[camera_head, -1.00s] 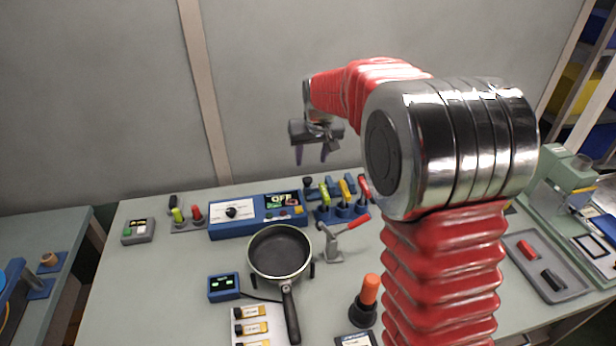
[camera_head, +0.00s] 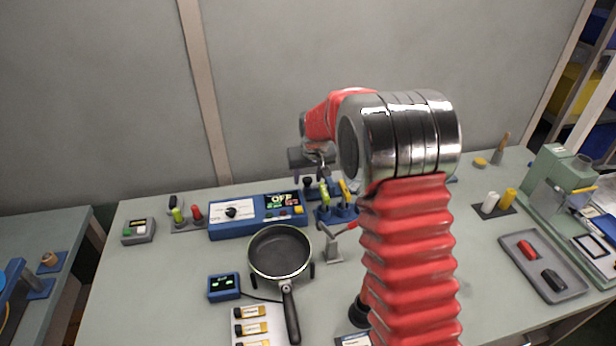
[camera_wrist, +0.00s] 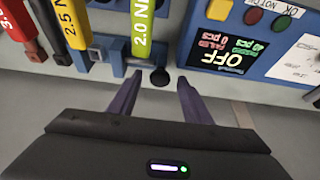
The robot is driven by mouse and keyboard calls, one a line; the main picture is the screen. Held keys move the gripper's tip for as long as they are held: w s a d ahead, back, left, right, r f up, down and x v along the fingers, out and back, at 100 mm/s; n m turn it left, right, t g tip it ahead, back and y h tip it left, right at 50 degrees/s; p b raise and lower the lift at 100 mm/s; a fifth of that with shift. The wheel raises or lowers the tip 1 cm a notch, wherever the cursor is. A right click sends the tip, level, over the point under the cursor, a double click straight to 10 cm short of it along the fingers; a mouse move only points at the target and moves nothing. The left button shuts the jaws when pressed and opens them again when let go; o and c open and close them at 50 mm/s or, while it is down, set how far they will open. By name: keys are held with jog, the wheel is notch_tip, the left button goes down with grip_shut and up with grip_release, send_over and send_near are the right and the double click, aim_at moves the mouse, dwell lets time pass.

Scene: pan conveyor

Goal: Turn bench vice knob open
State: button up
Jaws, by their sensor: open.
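A small round black knob (camera_wrist: 160,76) lies just ahead of and between my fingertips in the wrist view. In the head view this black knob (camera_head: 308,182) stands at the back of the bench, right below my gripper (camera_head: 311,170). I cannot tell for certain that it belongs to the bench vice. My gripper also shows in the wrist view (camera_wrist: 158,96), with two purple fingers apart and nothing between them. No contact with the knob is visible. My arm hides part of the bench behind it.
Beside the knob, a blue rack holds a green driver (camera_wrist: 144,25), a yellow driver (camera_wrist: 68,25) and a red driver (camera_wrist: 22,25). A blue control box (camera_wrist: 250,40) reading OFF stands on the other side. A pan (camera_head: 280,252) lies in front, near a red-handled clamp (camera_head: 334,247).

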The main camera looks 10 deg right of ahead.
jog(key=shift+c, duration=0.6)
jog(key=c, duration=0.9)
jog(key=shift+c, duration=0.2)
jog(key=shift+d+n+y, duration=0.1)
jog(key=shift+n+y, duration=0.2)
jog(key=shift+n, duration=0.6)
jog(key=shift+d+n+y, duration=0.1)
jog(key=shift+n+y, duration=0.5)
jog(key=shift+n, duration=0.8)
jog(key=o, duration=1.1)
jog(key=shift+c, duration=0.2)
